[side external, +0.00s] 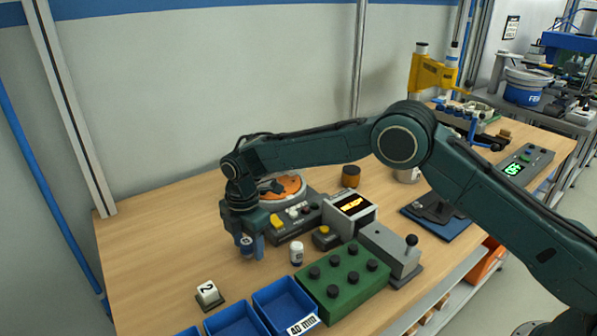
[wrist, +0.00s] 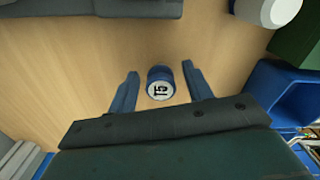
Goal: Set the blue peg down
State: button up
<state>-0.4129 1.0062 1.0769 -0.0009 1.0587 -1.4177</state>
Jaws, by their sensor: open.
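The blue peg (wrist: 160,84) stands on the wooden table between my gripper's fingers. In the wrist view, its round white top carries a dark printed mark, and bare wood shows between the peg and each finger. My gripper (wrist: 160,71) is open around it, with one blue finger on each side. In the side view, my gripper (side external: 250,246) points down, low over the table; the peg there is mostly hidden by the fingers.
A white bottle (side external: 296,255) stands close to the right of my gripper. The table's left side is clear.

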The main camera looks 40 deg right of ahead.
aim_at(248, 240)
notch_tip(248, 240, up, 12)
jog(key=shift+r, duration=0.15)
dwell(0.7)
dwell(0.5)
